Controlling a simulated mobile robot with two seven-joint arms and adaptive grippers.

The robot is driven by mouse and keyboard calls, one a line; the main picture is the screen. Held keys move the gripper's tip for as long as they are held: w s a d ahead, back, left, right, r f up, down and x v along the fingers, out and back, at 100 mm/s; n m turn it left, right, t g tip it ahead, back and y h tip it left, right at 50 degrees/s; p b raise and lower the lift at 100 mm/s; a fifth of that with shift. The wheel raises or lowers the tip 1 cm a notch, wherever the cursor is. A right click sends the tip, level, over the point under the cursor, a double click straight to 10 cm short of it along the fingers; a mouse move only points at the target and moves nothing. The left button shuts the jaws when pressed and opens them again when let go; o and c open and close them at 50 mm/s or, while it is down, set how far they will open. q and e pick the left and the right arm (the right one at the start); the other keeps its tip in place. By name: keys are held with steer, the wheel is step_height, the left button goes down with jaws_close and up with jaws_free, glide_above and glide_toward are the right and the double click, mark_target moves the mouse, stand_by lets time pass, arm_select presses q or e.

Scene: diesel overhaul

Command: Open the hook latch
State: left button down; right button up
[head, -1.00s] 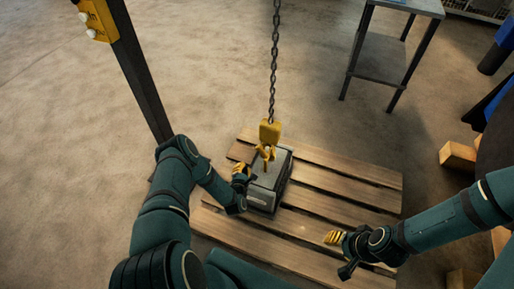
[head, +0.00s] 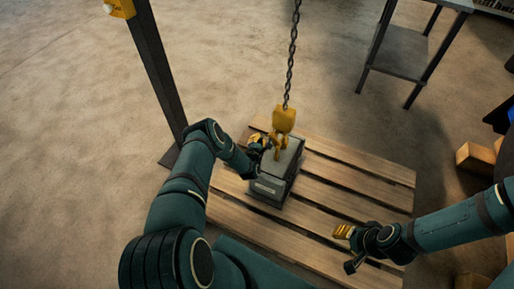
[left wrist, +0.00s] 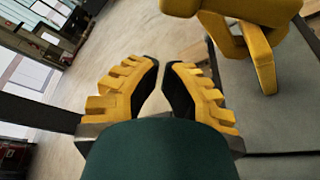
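The yellow hoist hook (head: 284,120) hangs on a dark chain, low over a grey block (head: 274,183) on a wooden pallet. In the left wrist view the hook (left wrist: 262,52) shows at the upper right, partly cut off by the frame. I cannot make out the latch as a separate part. My left gripper (head: 259,141) is just left of the hook, at about the height of its lower part. In the left wrist view the left gripper (left wrist: 161,75) has a narrow gap between its fingers, with nothing in it. My right gripper (head: 343,231) is over the pallet's right part, away from the hook; its opening is unclear.
The pallet (head: 345,187) has bare slats right of the block. A dark post (head: 160,70) stands at the left. A metal table (head: 400,52) stands at the back right, with wooden blocks (head: 475,158) at the right edge. The floor between is clear.

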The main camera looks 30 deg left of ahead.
arm_select(q)
steer(key=shift+w+d+r, duration=0.15)
steer(key=shift+d+r, duration=1.15)
steer(key=shift+d, duration=0.25)
